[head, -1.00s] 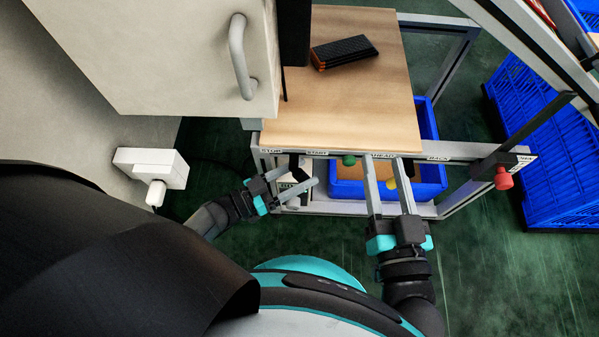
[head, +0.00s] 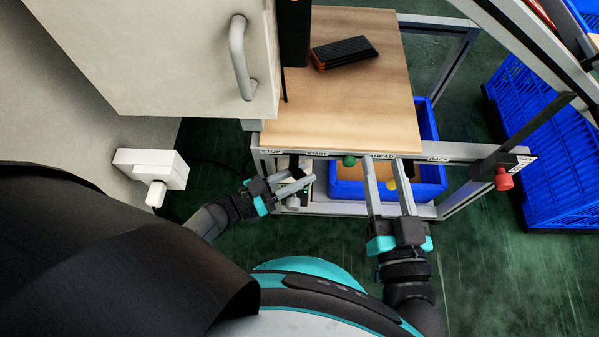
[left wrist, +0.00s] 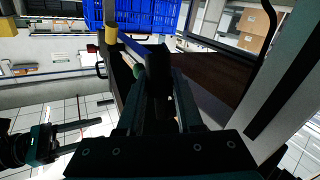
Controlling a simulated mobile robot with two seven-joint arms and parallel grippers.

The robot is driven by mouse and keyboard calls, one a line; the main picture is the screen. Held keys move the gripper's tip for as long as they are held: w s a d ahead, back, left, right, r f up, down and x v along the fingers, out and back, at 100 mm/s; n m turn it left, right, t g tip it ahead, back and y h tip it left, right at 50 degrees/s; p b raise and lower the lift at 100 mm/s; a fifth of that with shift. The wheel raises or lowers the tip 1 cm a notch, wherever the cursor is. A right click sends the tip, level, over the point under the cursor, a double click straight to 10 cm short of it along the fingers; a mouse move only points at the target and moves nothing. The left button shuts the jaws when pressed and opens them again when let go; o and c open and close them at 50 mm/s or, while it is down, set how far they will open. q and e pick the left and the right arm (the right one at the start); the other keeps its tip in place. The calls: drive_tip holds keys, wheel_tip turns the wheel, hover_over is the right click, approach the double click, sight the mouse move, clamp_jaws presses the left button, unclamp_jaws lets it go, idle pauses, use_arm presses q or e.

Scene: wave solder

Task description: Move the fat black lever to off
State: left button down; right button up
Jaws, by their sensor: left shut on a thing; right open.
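The fat black lever (head: 293,163) is at the front rail of the bench, near the STOP and START labels. My left gripper (head: 301,177) is at the lever from the front left and shut on it. In the left wrist view, the dark lever (left wrist: 159,72) stands between the fingers; its lower part is hidden and the picture there is dark. My right gripper (head: 384,163) is open and empty at the front rail, by the AHEAD label.
A green knob (head: 349,160), a yellow knob (head: 390,184) and a red knob (head: 503,180) sit along the rail. A blue crate (head: 429,186) is under the wooden top (head: 350,105). A cabinet with a grey handle (head: 240,58) stands at the left.

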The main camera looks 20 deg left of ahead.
drive_tip(key=shift+w+f, duration=0.1)
